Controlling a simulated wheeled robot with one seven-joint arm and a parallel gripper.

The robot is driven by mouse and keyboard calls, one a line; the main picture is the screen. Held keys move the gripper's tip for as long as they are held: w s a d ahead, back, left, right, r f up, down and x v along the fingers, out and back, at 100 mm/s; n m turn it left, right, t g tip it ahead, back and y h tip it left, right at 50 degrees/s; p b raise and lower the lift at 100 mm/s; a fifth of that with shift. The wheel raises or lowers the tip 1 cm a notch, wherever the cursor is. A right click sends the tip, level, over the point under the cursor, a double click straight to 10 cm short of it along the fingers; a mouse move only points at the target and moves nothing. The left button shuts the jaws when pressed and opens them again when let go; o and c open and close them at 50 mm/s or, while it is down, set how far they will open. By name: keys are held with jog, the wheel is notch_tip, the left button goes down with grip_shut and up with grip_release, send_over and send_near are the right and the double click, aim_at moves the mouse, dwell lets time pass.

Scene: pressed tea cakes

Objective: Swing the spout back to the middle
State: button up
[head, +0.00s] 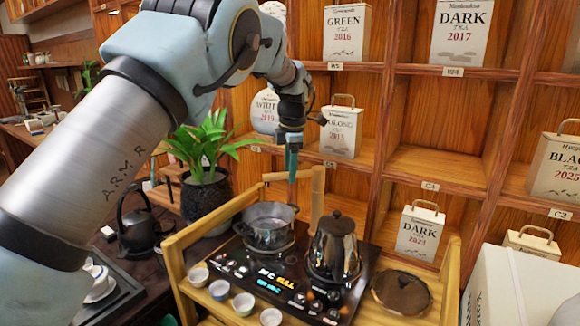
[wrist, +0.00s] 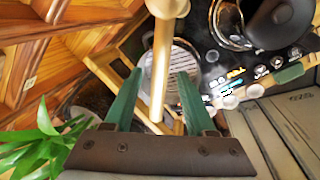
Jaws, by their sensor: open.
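The spout (head: 276,176) is a pale wooden tube reaching left from an upright wooden post (head: 317,195), behind and above the steel pot (head: 269,240). In the wrist view the spout (wrist: 160,62) runs lengthwise between my two green fingers, with a gap showing on each side. My gripper (head: 292,168) points down over the spout in the head view; its fingers (wrist: 160,74) are apart and hold nothing. The arm links hide part of the scene on the left.
A dark kettle (head: 334,248) stands right of the pot on the black hob (head: 258,283). Several small cups (head: 244,304) line the front. A potted plant (head: 205,190) is close on the left. Shelves with tea tins (head: 341,131) stand behind.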

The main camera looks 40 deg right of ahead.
jog(key=shift+f, duration=0.1)
grip_shut()
dwell(0.4)
dwell(1.0)
